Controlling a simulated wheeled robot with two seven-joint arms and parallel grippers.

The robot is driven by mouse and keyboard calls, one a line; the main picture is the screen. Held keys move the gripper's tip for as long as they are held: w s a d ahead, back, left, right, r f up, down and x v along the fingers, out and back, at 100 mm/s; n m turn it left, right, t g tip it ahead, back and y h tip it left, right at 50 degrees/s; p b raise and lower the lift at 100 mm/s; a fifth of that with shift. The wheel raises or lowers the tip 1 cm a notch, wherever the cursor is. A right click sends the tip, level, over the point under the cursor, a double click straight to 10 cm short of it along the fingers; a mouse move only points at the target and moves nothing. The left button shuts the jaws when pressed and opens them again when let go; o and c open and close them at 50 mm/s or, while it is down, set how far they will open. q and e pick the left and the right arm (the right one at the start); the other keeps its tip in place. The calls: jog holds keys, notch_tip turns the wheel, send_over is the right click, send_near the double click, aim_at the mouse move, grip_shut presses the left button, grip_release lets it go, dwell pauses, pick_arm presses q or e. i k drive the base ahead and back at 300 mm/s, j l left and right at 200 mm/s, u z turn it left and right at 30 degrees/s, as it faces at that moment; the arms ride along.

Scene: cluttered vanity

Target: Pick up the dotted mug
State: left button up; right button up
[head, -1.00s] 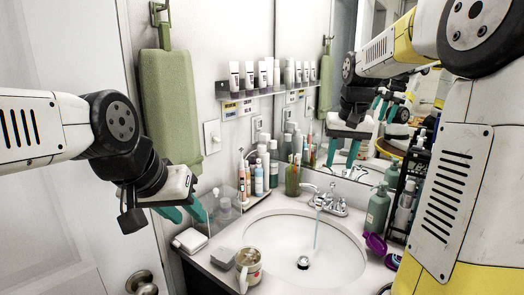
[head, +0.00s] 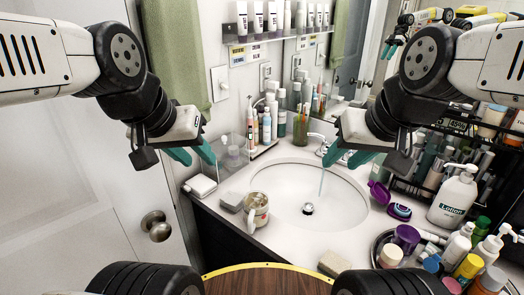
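A small light mug (head: 256,212) stands upright on the counter at the front left edge of the sink basin. Its handle points toward me, and its surface pattern is too small to make out clearly. My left gripper (head: 194,155) hangs empty above the counter, up and left of the mug, with its teal fingers apart. My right gripper (head: 347,155) is empty over the back right of the sink, well right of the mug, with its teal fingers apart. Neither gripper touches the mug.
A soap bar (head: 231,201) lies just left of the mug, with a white box (head: 200,186) beyond it. Bottles, a lotion pump (head: 453,196) and a crowded round tray (head: 378,245) fill the right side.

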aim_at(255, 202)
jog(key=z, duration=0.75)
jog(key=k+u, duration=0.15)
jog(key=k, duration=0.5)
jog(key=u, duration=0.5)
jog(key=l+u, duration=0.1)
jog(key=u, duration=1.35)
jog(key=k+l+u, duration=0.25)
jog(key=k+l, duration=0.35)
